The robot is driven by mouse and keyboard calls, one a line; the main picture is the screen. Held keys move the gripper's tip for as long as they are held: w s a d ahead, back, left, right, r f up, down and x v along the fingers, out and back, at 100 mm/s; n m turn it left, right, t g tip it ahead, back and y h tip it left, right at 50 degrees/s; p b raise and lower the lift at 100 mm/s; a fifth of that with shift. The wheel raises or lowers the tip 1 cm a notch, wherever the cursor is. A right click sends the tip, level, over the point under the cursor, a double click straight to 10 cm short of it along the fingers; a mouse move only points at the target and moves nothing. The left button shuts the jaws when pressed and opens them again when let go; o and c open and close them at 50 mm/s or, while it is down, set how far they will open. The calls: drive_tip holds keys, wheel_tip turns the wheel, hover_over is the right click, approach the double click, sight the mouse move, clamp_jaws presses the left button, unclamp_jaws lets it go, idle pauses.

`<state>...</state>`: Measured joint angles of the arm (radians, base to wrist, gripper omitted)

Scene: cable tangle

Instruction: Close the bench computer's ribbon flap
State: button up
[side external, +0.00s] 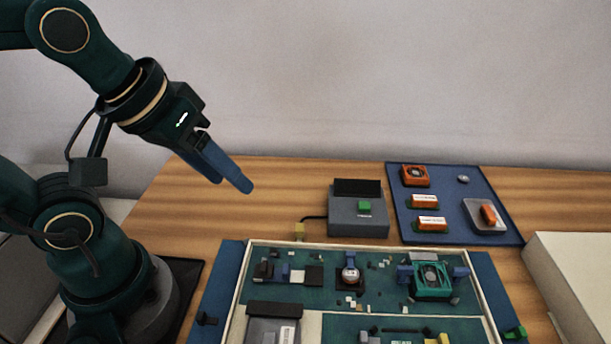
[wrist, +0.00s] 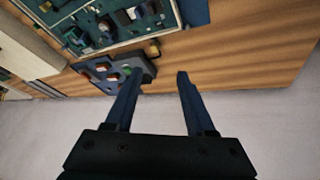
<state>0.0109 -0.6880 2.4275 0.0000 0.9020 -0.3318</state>
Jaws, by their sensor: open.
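The bench computer appears to be the large green circuit board (side external: 330,310) in a pale-rimmed frame at the bottom of the side view; its near part is cut off. The board also shows at the top of the wrist view (wrist: 150,30). I cannot make out which small part on it is the ribbon flap, or whether that flap is raised. My gripper (side external: 233,185) is open and empty, in the air above the table's left part, up and left of the board. Its two blue fingers stand apart in the wrist view (wrist: 166,82).
A grey box (side external: 345,226) with an upright black panel and green button stands behind the board, a cable at its left. A blue mat (side external: 450,180) with orange-cased modules and a clear dish (side external: 478,222) lies back right. A pale block (side external: 580,280) is at right. Bare wood lies back left.

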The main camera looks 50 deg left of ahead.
drive_tip(key=w+a+r+m+t, duration=0.2)
drive_tip(key=w+m+t, duration=0.2)
drive_tip(key=w+m, duration=0.3)
drive_tip(key=w+a+r+m+t+y, duration=0.1)
drive_tip(key=w+a+r+m+t, duration=0.2)
drive_tip(key=w+m, duration=0.4)
drive_tip(key=shift+a+r+m+t, duration=0.2)
drive_tip(key=shift+r+m+t, duration=0.25)
drive_tip(key=shift+m, duration=3.35)
drive_tip(key=shift+w, duration=0.1)
drive_tip(key=s+d+f+n+g, duration=0.2)
drive_tip(key=s+f+n+g, duration=0.1)
drive_tip(key=s+n, duration=0.4)
drive_tip(key=s+d+f+n+g, duration=0.3)
drive_tip(key=s+n, duration=0.5)
drive_tip(key=n, duration=0.3)
drive_tip(key=shift+s+d+f+g+h, duration=0.15)
drive_tip(key=shift+s+f+g+h, duration=0.25)
drive_tip(key=shift+g, duration=0.65)
